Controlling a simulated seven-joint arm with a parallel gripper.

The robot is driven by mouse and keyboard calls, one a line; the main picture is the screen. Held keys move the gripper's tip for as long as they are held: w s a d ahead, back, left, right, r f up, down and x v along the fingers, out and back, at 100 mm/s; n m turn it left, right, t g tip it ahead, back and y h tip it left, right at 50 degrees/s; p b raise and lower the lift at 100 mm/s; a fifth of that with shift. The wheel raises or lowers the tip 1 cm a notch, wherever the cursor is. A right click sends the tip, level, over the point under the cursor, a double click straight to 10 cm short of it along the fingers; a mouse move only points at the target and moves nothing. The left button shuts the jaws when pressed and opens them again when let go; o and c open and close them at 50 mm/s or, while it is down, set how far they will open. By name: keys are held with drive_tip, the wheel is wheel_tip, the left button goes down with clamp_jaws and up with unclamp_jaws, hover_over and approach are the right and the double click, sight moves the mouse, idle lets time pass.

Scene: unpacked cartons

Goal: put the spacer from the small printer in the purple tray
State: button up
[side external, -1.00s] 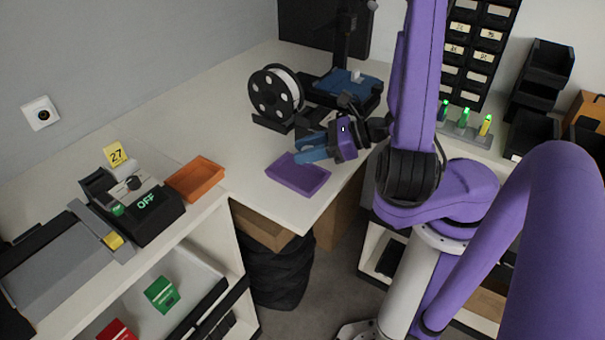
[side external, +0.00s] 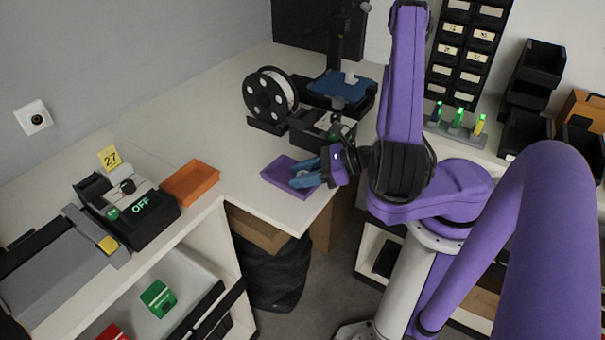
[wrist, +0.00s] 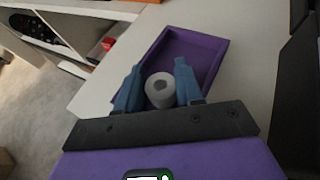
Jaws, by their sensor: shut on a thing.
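In the wrist view the spacer sits between the fingertips, in front of the purple tray (wrist: 222,50). In the side view my gripper (side external: 301,174) is at the right part of the purple tray (side external: 272,180), low over it; the fingers hide the spacer there. I cannot tell whether the spacer touches the tray. A compact black machine (side external: 318,130), possibly the small printer, stands behind the tray.
A printer with a blue bed (side external: 340,88) holds a small white piece (side external: 351,79). A filament spool (side external: 270,97) stands left of it. The desk edge is close to the purple tray.

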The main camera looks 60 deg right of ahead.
drive_tip(key=shift+f, duration=0.1)
drive_tip(key=o, duration=0.7)
